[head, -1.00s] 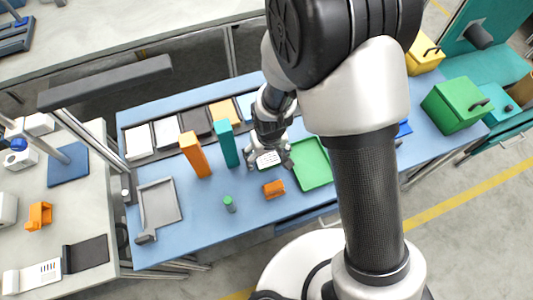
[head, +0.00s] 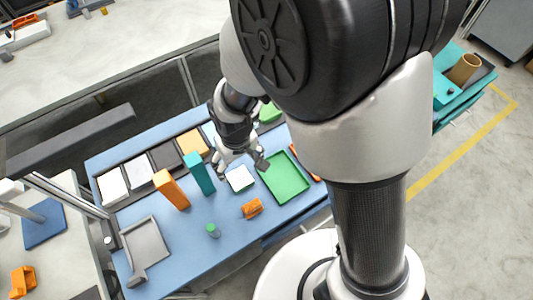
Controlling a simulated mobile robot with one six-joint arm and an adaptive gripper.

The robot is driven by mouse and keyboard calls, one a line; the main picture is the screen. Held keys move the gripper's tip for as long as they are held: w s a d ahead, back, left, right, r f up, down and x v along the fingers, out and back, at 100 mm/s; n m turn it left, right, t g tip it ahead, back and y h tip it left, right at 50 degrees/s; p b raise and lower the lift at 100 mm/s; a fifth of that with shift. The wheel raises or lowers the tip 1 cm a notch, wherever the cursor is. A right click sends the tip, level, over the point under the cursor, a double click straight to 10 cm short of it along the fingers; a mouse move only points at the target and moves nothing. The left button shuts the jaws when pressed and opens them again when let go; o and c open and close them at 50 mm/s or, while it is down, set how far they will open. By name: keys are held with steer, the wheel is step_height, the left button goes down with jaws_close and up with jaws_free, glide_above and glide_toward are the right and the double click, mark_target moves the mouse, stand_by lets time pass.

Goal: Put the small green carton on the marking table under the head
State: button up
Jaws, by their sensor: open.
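My gripper (head: 240,164) is open over the blue table, just above a white card (head: 240,178). I cannot tell whether it touches the card. No small carton in plain green is clear. A tall teal box (head: 199,174) stands left of my gripper, beside an orange box (head: 171,189). A green block (head: 270,112) shows partly behind my arm. A small cylinder with a green top (head: 213,230) stands nearer the front. At the far left, a flat blue plate (head: 44,228) beneath a grey post may be the marking table; its head is not clear.
A green tray (head: 285,178) lies right of my gripper on the blue table. An orange item (head: 252,208) lies in front. A grey tray (head: 145,243) is at the left, and a row of flat pads (head: 139,171) lines the back. Blue surface is free around the cylinder.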

steer(key=s+d+r+m+t, duration=0.1)
steer(key=s+d+r+m, duration=0.1)
steer(key=d+r, duration=0.6)
steer(key=s+d+r+m+t, duration=0.1)
steer(key=s+d+r+m, duration=0.1)
steer(key=d+r, duration=0.6)
step_height(320, 180, up, 4)
steer(key=shift+s+d+f+m+t, duration=0.1)
steer(key=shift+s+d+m+t, duration=0.15)
steer(key=shift+s, duration=0.3)
steer(key=shift+m+t+h, duration=0.4)
steer(key=shift+m+t, duration=0.05)
steer(key=shift+m, duration=0.5)
steer(key=s+d+r, duration=0.1)
steer(key=s, duration=0.1)
steer(key=s+d+r, duration=0.1)
steer(key=s+d, duration=0.1)
steer(key=s+d+r, duration=0.1)
steer(key=s, duration=0.1)
steer(key=shift+s+d+r, duration=0.15)
steer(key=shift+s, duration=0.15)
steer(key=shift+c, duration=0.3)
steer(key=shift+s+d, duration=0.1)
steer(key=shift+c, duration=0.9)
